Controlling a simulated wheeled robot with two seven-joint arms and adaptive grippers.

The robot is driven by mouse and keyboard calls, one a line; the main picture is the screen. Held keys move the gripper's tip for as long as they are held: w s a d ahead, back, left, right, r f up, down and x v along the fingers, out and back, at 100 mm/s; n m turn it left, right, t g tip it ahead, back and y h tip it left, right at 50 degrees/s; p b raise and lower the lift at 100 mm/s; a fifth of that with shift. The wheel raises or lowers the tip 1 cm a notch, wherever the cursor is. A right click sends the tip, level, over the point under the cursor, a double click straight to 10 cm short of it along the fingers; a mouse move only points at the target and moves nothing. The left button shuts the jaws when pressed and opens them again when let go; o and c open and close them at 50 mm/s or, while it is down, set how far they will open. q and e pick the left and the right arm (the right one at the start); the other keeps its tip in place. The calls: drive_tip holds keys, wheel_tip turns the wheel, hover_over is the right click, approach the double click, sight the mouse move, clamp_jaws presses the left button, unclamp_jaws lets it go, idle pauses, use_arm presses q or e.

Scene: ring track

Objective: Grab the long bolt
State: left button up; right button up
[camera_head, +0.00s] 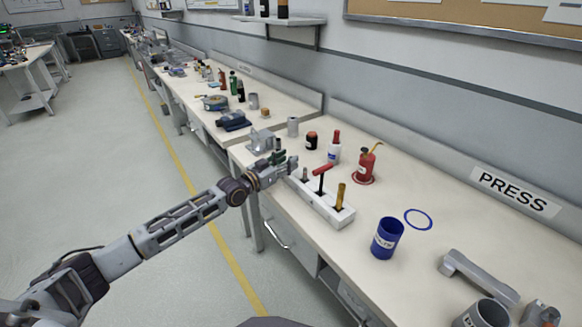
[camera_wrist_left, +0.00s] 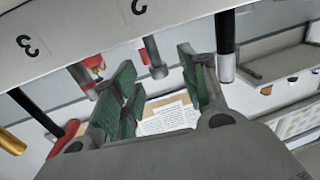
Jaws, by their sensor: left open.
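My left gripper (camera_head: 285,160) is at the far end of a white rack (camera_head: 322,207) on the bench, in the head view. In the left wrist view its green-padded fingers (camera_wrist_left: 155,68) are apart, with nothing clamped. A grey pin (camera_wrist_left: 155,54), likely a bolt, shows in line with the gap; whether it lies between the pads is unclear. Another grey pin (camera_wrist_left: 82,80) and a black rod with a grey end (camera_wrist_left: 226,50) are to either side. I cannot tell surely which is the long bolt. The head view shows a short grey pin (camera_head: 305,174) in the rack.
The rack also holds a red-topped black tool (camera_head: 322,178) and a gold piece (camera_head: 340,197). A blue cup (camera_head: 387,238), red oil can (camera_head: 366,164) and white bottle (camera_head: 334,149) stand nearby. A grey wrench-like part (camera_head: 478,272) lies at the right.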

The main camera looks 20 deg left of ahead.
use_arm(q)
drive_tip(key=shift+x, duration=1.3)
drive_tip(key=shift+s, duration=0.1)
clamp_jaws()
